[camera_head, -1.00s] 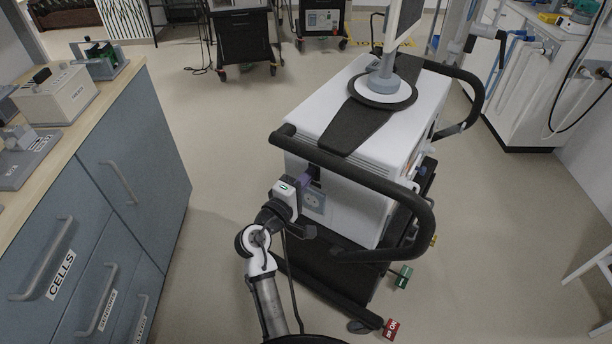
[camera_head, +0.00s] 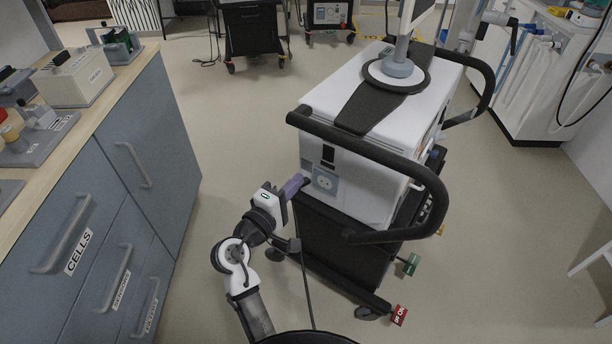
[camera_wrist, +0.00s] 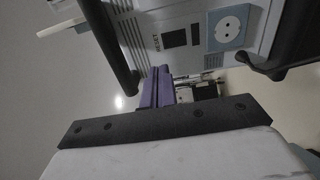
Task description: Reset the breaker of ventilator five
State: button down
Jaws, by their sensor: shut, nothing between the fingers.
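The ventilator (camera_head: 375,195) is a white box on a black cart; no number is readable on it. Its near end carries a dark breaker opening (camera_head: 328,155), just above a pale blue two-hole socket (camera_head: 325,181). In the wrist view, a label reading RESET stands beside a dark rectangle (camera_wrist: 175,40), with a smaller dark slot to its right. I cannot tell the breaker's position. My gripper (camera_head: 299,184) has purple fingers (camera_wrist: 157,88), shut and empty. It is left of and below the breaker, close to the panel; I cannot tell any contact.
A black handle rail (camera_head: 370,150) curves around the ventilator's near end, above my gripper. A blue drawer cabinet (camera_head: 125,190) with devices on top stands at left. Colored tags, one red (camera_head: 399,315) and one green (camera_head: 411,265), hang low on the cart.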

jog(key=shift+v, duration=1.1)
jog(key=shift+r, duration=0.2)
